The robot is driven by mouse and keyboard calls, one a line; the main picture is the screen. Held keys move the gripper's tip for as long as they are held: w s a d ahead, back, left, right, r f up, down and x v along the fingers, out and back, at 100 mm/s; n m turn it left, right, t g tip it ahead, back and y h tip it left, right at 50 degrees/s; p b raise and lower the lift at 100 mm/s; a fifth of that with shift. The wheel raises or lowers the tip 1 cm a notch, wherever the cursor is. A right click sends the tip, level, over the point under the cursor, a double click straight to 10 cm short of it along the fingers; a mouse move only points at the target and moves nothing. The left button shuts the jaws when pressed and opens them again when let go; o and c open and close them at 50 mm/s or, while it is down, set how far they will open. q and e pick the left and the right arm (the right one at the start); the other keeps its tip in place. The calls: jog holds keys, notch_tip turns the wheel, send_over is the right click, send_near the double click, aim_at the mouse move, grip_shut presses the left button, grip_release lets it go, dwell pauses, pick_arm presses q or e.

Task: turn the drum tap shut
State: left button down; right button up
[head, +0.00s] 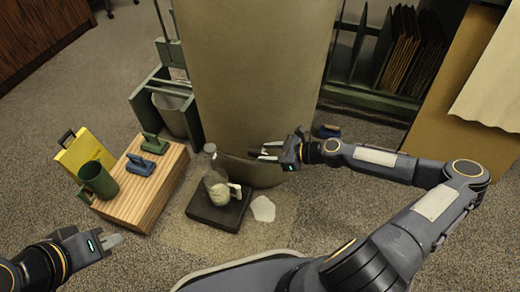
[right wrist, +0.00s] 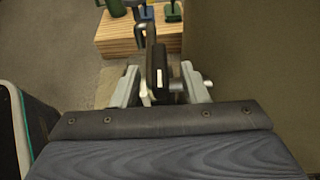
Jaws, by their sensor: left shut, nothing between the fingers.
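The drum (head: 255,80) is a tall beige cylinder in the middle of the head view. My right gripper (head: 262,153) is at its lower front. In the right wrist view a dark upright piece (right wrist: 158,68) with a small white mark, apparently the tap's lever, stands between the fingers of my right gripper (right wrist: 160,85). A gap shows beside it, so the fingers look apart and around it. How far the tap is turned cannot be told. My left gripper (head: 115,241) is shut and empty at the lower left, far from the drum.
A clear jug (head: 217,187) with pale contents stands on a black slab (head: 203,213) below the drum. A white patch (head: 263,208) lies beside it. A wooden block (head: 150,205) bears green and blue tools; a green mug (head: 97,180) and yellow packet (head: 85,150) are near it.

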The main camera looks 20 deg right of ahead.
jog(key=p+v, duration=0.1)
jog(key=v, duration=0.3)
dwell(0.4)
